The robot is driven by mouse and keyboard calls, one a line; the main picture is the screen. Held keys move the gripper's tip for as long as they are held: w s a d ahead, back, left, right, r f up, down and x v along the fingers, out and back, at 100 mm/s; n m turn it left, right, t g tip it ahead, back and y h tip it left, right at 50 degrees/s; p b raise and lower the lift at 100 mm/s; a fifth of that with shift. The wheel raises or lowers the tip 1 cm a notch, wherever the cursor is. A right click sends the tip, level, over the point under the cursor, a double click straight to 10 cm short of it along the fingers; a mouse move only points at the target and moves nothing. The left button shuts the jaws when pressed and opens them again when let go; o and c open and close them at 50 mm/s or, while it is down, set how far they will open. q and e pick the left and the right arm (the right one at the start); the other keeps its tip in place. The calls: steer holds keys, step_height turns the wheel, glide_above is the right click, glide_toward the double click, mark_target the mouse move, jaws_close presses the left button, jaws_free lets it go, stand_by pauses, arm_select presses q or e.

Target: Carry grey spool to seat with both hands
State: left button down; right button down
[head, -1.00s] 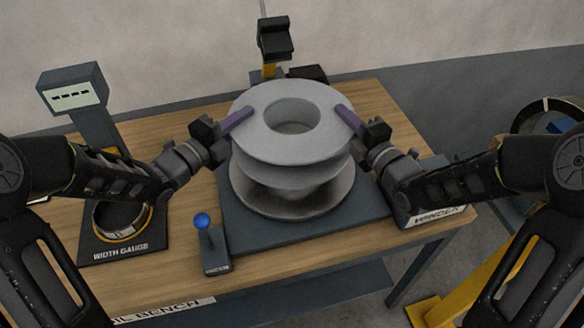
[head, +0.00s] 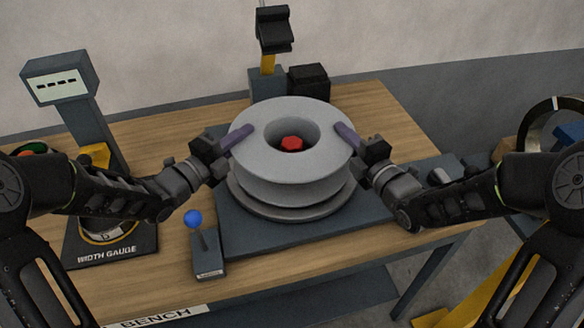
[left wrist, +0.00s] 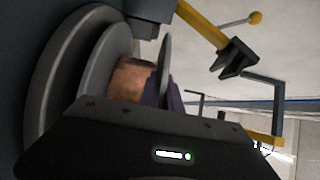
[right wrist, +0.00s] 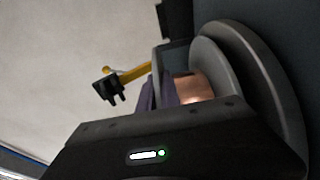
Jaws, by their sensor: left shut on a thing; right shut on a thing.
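The grey spool (head: 262,160) is level above the round grey seat (head: 290,212) on the dark winder base (head: 250,236). A red-topped post (head: 291,143) shows inside its centre hole. My left gripper (head: 240,136) is shut on the left rim of its upper flange. My right gripper (head: 348,133) is shut on the right rim. Copper winding shows between the spool's flanges in the left wrist view (left wrist: 133,78) and right wrist view (right wrist: 192,88). The head view shows little or no gap between lower flange and seat; I cannot tell whether they touch.
A blue-knobbed lever (head: 194,220) stands at the base's front left. The width gauge (head: 110,250) and its display (head: 60,80) are at left. A yellow post with a black head (head: 272,30) and a black box (head: 308,82) stand behind. The bench's front is clear.

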arm_select(q)
steer(key=shift+f, duration=0.45)
arm_select(e)
steer(key=shift+f, duration=0.45)
arm_select(q)
steer(key=c, duration=2)
jaws_free()
steer(key=shift+f+b, duration=0.2)
steer(key=shift+b, duration=0.2)
arm_select(e)
steer(key=c, duration=2)
jaws_free()
steer(key=shift+f, duration=0.25)
arm_select(q)
steer(key=shift+o, duration=0.6)
steer(key=shift+r, duration=0.15)
arm_select(e)
steer(key=shift+o, duration=0.6)
steer(key=shift+r, duration=0.15)
arm_select(q)
steer(key=o, duration=0.3)
arm_select(e)
steer(key=o, duration=0.3)
arm_select(q)
steer(key=shift+s+a, duration=0.1)
steer(key=shift+s, duration=0.05)
steer(key=v, duration=1.1)
steer(key=shift+s+a, duration=0.2)
steer(key=shift+s, duration=0.1)
